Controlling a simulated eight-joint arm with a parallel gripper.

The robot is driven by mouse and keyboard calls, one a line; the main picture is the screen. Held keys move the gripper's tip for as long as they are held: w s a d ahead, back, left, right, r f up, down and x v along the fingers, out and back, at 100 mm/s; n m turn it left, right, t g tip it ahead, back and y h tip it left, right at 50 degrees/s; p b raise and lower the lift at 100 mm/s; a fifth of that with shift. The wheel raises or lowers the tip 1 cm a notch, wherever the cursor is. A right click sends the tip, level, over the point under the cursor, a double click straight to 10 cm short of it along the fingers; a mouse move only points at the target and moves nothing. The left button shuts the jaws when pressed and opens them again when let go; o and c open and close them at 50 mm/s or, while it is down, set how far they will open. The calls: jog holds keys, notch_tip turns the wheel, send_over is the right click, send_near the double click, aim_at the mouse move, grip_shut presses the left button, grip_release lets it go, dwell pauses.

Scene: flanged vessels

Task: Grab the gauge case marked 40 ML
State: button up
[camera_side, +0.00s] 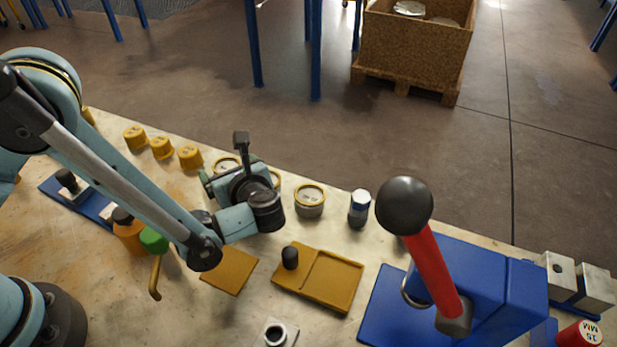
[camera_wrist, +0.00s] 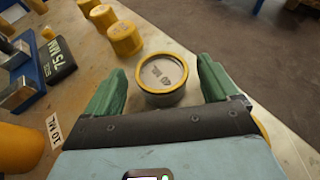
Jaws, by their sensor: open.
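In the wrist view a round gauge case (camera_wrist: 161,78) with a yellow rim, grey body and pale face stands between my green fingers. Its dark marking is upside down and seems to read 40 ML. My gripper (camera_wrist: 161,70) is open, with a finger on either side and a visible gap to the case. In the side view my gripper (camera_side: 228,170) is over this gauge case (camera_side: 224,162), hiding most of it. A second gauge case (camera_side: 276,178) is mostly hidden behind the gripper. A third gauge case (camera_side: 310,200) stands clear to the right.
Several yellow caps, including one near cap (camera_side: 189,157), stand left of the gripper. A yellow tray (camera_side: 335,281) and a blue block with a red lever (camera_side: 436,275) lie nearer the front.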

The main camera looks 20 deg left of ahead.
jog(key=shift+c, duration=0.3)
jog(key=c, duration=1.2)
jog(key=shift+r, duration=0.1)
